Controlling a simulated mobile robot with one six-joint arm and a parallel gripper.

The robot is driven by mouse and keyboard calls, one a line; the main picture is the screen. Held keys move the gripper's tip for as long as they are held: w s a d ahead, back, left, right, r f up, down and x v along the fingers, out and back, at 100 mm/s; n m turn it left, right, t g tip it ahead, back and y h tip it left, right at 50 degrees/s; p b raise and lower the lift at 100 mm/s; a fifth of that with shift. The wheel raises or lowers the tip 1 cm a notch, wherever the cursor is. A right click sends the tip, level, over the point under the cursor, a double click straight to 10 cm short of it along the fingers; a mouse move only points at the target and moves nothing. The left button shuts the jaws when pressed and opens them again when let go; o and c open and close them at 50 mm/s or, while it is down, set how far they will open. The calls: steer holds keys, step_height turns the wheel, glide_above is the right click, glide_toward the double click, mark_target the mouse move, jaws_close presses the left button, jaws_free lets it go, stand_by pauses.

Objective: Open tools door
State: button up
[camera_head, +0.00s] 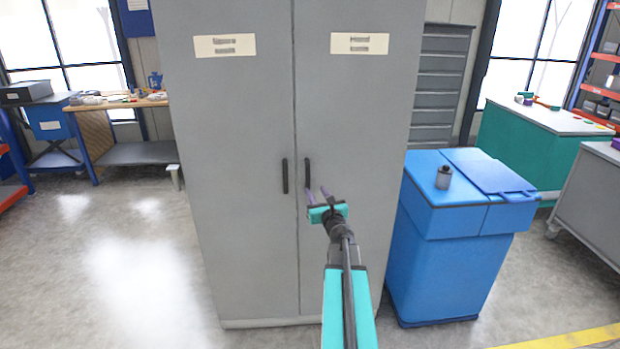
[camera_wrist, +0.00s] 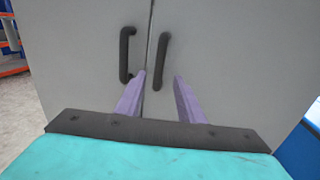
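A tall grey cabinet (camera_head: 240,120) with two closed doors stands straight ahead. A label sits high on each door, too small to read. Each door has a black vertical handle beside the centre seam: the left handle (camera_head: 285,176) and the right handle (camera_head: 307,174). My gripper (camera_head: 316,190) is open, with purple fingers pointing at the doors.
A blue bin (camera_head: 455,240) stands close on the cabinet's right, with a small grey container (camera_head: 444,177) on its lid. A workbench (camera_head: 125,104) stands at the back left. A teal-sided table (camera_head: 530,135) is at the right. The floor left of the cabinet is clear.

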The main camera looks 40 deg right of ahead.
mark_target(308, 179)
steer(key=shift+p+x, duration=1.8)
steer(key=shift+x, duration=3.75)
